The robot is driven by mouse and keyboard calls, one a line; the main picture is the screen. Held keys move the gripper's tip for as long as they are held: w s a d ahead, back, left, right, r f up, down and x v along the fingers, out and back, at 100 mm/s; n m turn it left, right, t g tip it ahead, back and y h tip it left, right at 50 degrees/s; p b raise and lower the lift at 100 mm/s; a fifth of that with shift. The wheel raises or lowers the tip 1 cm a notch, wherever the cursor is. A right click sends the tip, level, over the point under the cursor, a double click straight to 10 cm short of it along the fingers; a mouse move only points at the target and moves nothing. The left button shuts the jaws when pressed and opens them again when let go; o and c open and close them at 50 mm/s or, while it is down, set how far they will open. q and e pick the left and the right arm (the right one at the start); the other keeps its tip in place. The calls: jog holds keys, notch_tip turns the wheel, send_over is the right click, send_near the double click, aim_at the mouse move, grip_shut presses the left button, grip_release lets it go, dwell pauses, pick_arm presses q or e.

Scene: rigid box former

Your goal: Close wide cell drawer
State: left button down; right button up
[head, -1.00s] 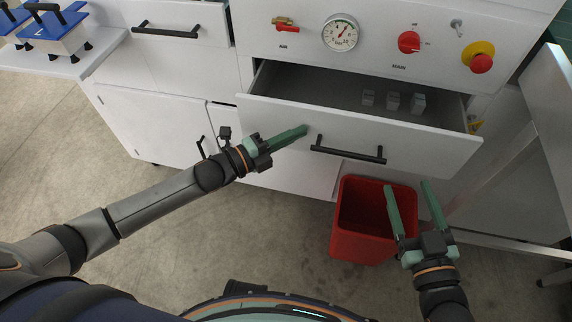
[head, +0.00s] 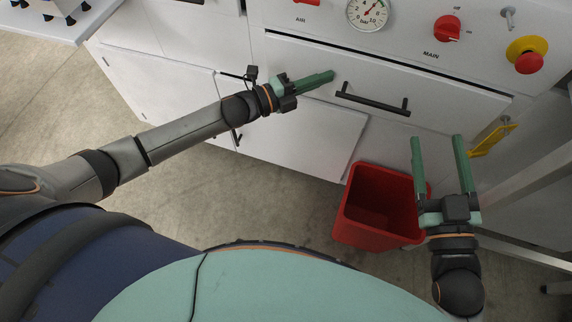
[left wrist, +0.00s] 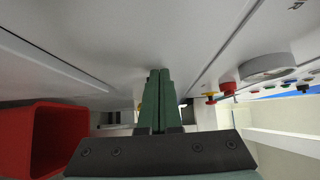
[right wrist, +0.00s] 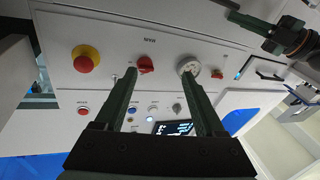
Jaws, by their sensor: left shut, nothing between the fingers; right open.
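The wide white drawer (head: 420,90) is pushed in under the control panel in the head view. A dark line shows along its top edge, and its inside is hidden. Its black bar handle (head: 372,101) is on the front. My left gripper (head: 330,76) is shut and empty, its fingertips at the drawer front just left of the handle. In the left wrist view its fingers (left wrist: 155,85) point along the white front. My right gripper (head: 437,140) is open and empty, in front of the cabinet below the drawer's right part. Its open fingers also show in the right wrist view (right wrist: 160,80).
A red bin (head: 375,210) stands on the floor below the drawer, close to my right gripper. The panel above has a gauge (head: 368,12), a red knob (head: 447,28) and a red-yellow stop button (head: 528,57). A yellow part (head: 492,138) sticks out at right.

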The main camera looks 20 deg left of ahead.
pick_arm(q)
jog(key=shift+w+a+r, duration=0.2)
jog(key=shift+w+r, duration=0.05)
jog(key=shift+w, duration=0.05)
jog(key=p+v, duration=0.1)
jog(key=v, duration=1.1)
jog(key=shift+s+f+p, duration=0.2)
jog(key=shift+s+p, duration=0.2)
jog(key=shift+s, duration=0.05)
pick_arm(e)
notch_tip(320, 180, down, 10)
jog(key=s+m+g+h, duration=0.1)
jog(key=g, duration=0.3)
jog(key=shift+s+d+f+m+g+h, duration=0.25)
jog(key=shift+s+m+g+h, duration=0.05)
jog(key=shift+s, duration=0.05)
